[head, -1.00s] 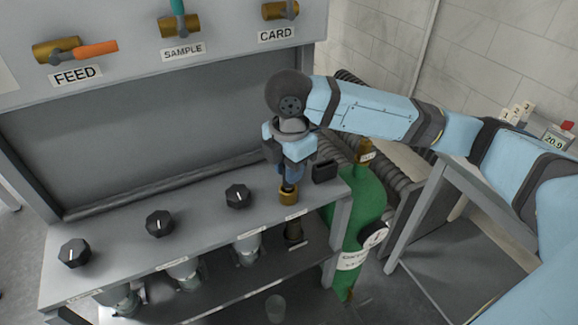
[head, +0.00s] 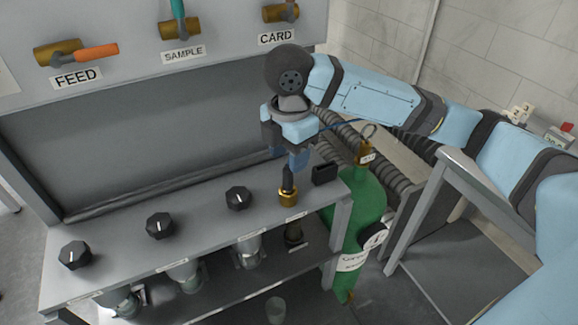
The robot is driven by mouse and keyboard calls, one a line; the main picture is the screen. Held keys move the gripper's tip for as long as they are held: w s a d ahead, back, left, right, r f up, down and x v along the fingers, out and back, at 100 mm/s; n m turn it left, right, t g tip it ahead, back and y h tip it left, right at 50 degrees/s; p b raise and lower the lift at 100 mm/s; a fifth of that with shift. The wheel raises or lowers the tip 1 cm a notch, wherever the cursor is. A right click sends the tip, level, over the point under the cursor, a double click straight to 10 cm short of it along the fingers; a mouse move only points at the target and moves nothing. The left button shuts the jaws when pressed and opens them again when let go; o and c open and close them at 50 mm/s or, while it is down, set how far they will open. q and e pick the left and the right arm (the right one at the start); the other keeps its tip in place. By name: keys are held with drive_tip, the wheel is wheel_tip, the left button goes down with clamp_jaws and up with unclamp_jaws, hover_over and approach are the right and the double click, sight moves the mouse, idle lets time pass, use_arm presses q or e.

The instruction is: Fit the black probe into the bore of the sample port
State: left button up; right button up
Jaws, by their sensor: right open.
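The black probe (head: 288,178) stands upright in the brass port (head: 288,198) at the right end of the grey bench top. Its lower end is hidden inside the brass collar; how deep it sits I cannot tell. My right gripper (head: 290,158) is just above the probe, pointing down, with its blue fingers open. The fingers appear clear of the probe's top. The small label in front of the port is too small to read. My left gripper is not in view.
Several black knobs (head: 238,198) run along the bench top. A small black block (head: 324,174) sits right of the port. A green gas cylinder (head: 362,215) stands beyond the bench's right end. The panel behind carries brass valves, including one above the SAMPLE label (head: 183,54).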

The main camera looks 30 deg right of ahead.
wheel_tip(320, 180, up, 8)
drive_tip(key=shift+f, duration=0.15)
idle(0.6)
